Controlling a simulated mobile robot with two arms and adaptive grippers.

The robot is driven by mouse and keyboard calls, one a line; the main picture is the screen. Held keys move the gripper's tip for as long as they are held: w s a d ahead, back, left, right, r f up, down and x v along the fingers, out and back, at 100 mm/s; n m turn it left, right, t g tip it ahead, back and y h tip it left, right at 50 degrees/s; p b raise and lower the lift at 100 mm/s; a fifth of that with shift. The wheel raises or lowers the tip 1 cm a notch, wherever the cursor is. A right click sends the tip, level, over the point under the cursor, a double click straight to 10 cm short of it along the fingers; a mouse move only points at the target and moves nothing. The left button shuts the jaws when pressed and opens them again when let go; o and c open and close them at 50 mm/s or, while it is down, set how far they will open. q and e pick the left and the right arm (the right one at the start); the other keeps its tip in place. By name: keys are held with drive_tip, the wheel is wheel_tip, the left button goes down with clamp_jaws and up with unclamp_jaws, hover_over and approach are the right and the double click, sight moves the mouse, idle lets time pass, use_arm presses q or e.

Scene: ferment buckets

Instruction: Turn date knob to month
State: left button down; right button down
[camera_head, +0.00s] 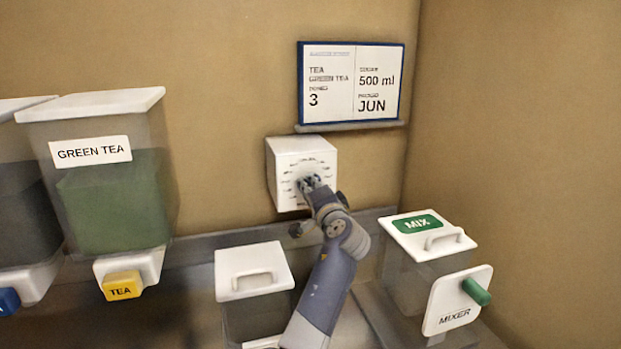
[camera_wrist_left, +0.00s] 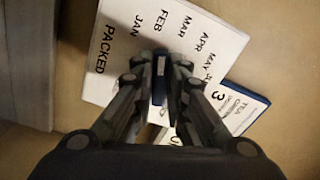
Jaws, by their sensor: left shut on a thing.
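The white date dial box (camera_head: 285,165) is mounted on the back wall under a blue-framed sign. In the left wrist view its white face (camera_wrist_left: 205,38) reads PACKED, JAN, FEB, MAR, APR, MAY, with further labels covered by my fingers. My left gripper (camera_head: 313,184) reaches up to the middle of the dial face. It is shut on the dark blue date knob (camera_wrist_left: 159,68), which shows between the fingers. Where the knob points is hard to tell. The sign (camera_head: 351,84) reads GREEN TEA, 3, 500 ml and JUN. My right gripper is not in view.
A GREEN TEA dispenser (camera_head: 112,190) with a yellow TEA button (camera_head: 123,286) hangs at the left beside a darker dispenser (camera_head: 27,225). A white-lidded bucket (camera_head: 252,270) stands below the dial. A mixer (camera_head: 457,301) with a green handle and MIX lid stands at the right.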

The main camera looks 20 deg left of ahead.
use_arm(q)
drive_tip(key=m+p, duration=0.2)
drive_tip(key=m, duration=0.1)
drive_tip(key=m+p, duration=0.3)
drive_tip(key=r+m+p, duration=0.1)
drive_tip(key=m+p, duration=0.2)
drive_tip(key=shift+a, duration=0.15)
drive_tip(key=m+p, duration=0.3)
drive_tip(key=shift+r, duration=0.15)
drive_tip(key=shift+w+d+m+p, duration=0.1)
drive_tip(key=shift+m+p, duration=1.25)
drive_tip(key=shift+m, duration=0.4)
drive_tip(key=shift+w+d+m+p, duration=0.1)
drive_tip(key=shift+m+p, duration=1.25)
drive_tip(key=shift+m, duration=0.4)
drive_tip(key=c, duration=1.6)
unclamp_jaws()
drive_tip(key=shift+f, duration=0.25)
